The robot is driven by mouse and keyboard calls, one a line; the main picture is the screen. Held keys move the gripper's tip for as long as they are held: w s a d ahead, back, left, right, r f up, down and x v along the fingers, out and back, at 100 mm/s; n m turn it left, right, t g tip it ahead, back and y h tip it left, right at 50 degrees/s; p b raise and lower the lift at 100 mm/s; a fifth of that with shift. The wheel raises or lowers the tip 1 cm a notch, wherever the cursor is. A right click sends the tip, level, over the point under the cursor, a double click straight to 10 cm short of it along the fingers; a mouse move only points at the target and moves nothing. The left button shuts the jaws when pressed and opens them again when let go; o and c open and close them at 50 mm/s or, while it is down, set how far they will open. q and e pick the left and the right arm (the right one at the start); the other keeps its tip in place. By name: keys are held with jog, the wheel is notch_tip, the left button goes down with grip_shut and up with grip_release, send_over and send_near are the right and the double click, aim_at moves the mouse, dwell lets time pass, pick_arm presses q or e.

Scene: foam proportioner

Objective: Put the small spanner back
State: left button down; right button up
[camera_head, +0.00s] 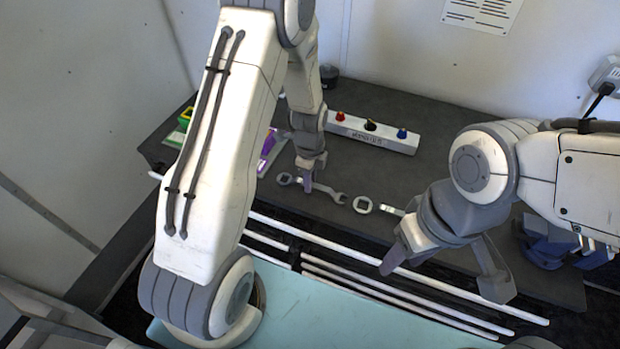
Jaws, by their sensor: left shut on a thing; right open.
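A grey spanner (328,190) lies at the middle of the dark tabletop, with its ring end to the left and its open end to the right. My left gripper (308,183) points down at its shaft and is shut on it; whether the spanner is clear of the table I cannot tell. A second spanner (363,205) lies to its right, ring end visible, its right part hidden behind my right gripper. Which spanner is smaller I cannot tell. My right gripper (442,276) is open and empty, over the table's front edge and white rails.
A white strip (372,133) with red, black and blue knobs stands behind the spanners. A purple item (267,150) and a green-yellow box (184,120) are at the left. A blue item (548,250) is at the right. White rails (390,290) and a teal surface (320,322) lie in front.

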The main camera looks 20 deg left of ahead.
pick_arm(q)
jog(key=shift+f, duration=0.2)
jog(key=c, duration=0.8)
grip_release()
jog(key=shift+o, duration=0.2)
jog(key=shift+r, duration=0.15)
